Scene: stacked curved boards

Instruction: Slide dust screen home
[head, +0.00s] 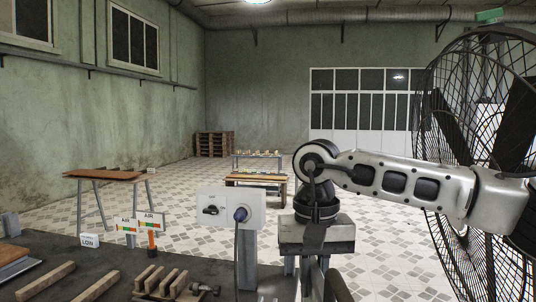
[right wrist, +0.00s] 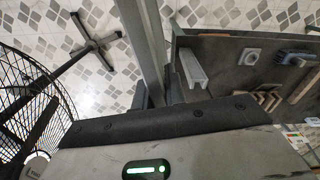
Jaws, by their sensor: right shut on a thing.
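My right gripper (head: 313,275) hangs down at the bottom middle of the head view, right of the bench. In the right wrist view its fingers (right wrist: 158,92) are shut on a long grey strip (right wrist: 143,42), which runs up past the top edge. This strip may be the dust screen seen edge-on; I cannot tell for sure. A pale grey channel-shaped piece (right wrist: 194,68) stands on the bench, right of the fingers. My left gripper is in neither view.
A large caged fan (head: 490,150) stands at the right. The dark bench (head: 75,255) carries wooden blocks (head: 45,281), AIR and LOW signs (head: 90,240) and a white switch box (head: 230,205) with a blue plug and cable. Tiled floor (head: 385,245) is open behind.

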